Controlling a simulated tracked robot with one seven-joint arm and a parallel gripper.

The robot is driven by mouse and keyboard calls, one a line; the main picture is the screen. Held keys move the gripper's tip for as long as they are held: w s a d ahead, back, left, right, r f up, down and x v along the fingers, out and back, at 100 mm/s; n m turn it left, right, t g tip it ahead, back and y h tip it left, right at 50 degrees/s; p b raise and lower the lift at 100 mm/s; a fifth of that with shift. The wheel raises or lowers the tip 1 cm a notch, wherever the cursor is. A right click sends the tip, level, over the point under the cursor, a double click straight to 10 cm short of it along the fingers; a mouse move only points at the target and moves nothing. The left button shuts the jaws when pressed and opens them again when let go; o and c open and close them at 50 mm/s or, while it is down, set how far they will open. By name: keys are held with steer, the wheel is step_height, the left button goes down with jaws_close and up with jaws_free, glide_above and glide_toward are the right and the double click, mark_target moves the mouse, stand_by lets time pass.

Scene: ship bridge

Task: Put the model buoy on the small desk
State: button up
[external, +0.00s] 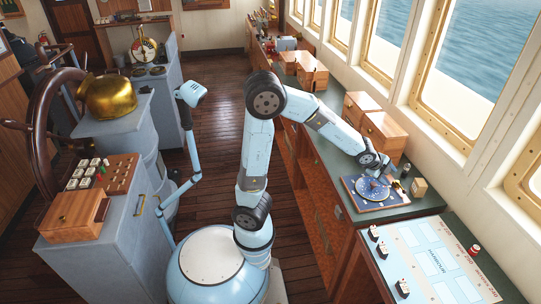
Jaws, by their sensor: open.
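My gripper (381,172) is at the end of my arm, low over the green counter (345,160) on the right. It is open, though its fingers are small and hard to make out. Just below it a round blue disc (373,189) lies on a dark blue square board. A small dark and yellow item (397,186) stands close to the right of the gripper; I cannot tell what it is. A small red and white item (474,250) stands at the right on the pale panel. I cannot tell for sure which item is the model buoy, or which surface is the small desk.
A small beige box (418,187) stands right of the board. Wooden boxes (384,135) stand along the window side. The pale panel (440,262) with several levers is in front. A grey console (105,240) and ship's wheel (45,130) are left.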

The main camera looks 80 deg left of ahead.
steer(key=s+r+n+g, duration=0.1)
steer(key=s+n, duration=0.3)
steer(key=s, duration=0.7)
steer(key=s+r+n+g, duration=0.1)
steer(key=s+r+n, duration=0.3)
steer(key=s, duration=0.7)
steer(key=s+r+n+g, duration=0.1)
steer(key=s+n, duration=0.4)
steer(key=s, duration=0.6)
steer(key=shift+a+r, duration=0.3)
steer(key=shift+r, duration=0.55)
